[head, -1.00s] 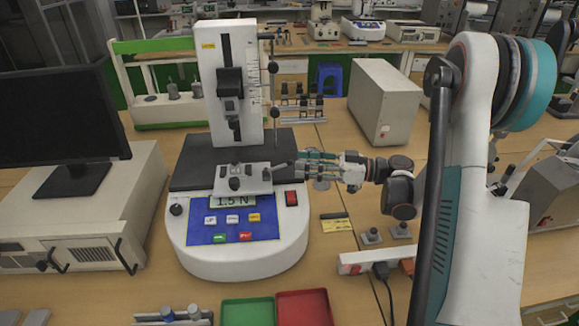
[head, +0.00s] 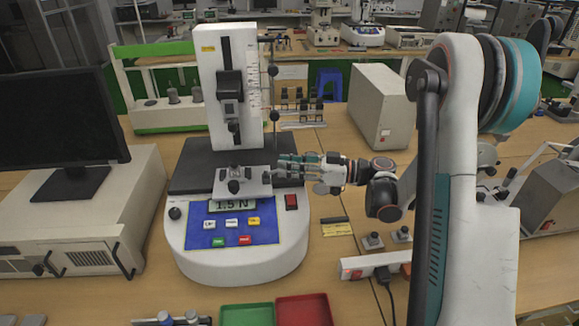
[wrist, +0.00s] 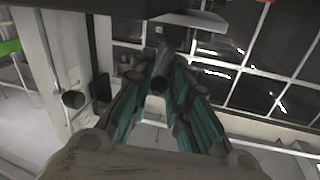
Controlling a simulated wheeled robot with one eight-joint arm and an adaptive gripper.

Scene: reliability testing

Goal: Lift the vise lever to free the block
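The vise (head: 240,182) sits on the dark plate of the force tester, with dark round knobs on its pale body. The block cannot be told apart from the vise at this size. My gripper (head: 279,167) has teal fingers and reaches in from the right, its tips at the vise's right end. The lever is not clearly visible there; the fingers may cover it. In the wrist view, my gripper (wrist: 160,78) has its teal fingers converging around a dark rounded part, which could be the lever's end. I cannot tell whether they close on it.
The tester's white column (head: 227,85) rises behind the vise, with a thin rod and black knobs (head: 273,116) close to my fingers. The display (head: 233,205) reads 1.5 N. A red switch (head: 291,202) lies below my gripper. Green (head: 246,314) and red (head: 304,310) trays stand in front.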

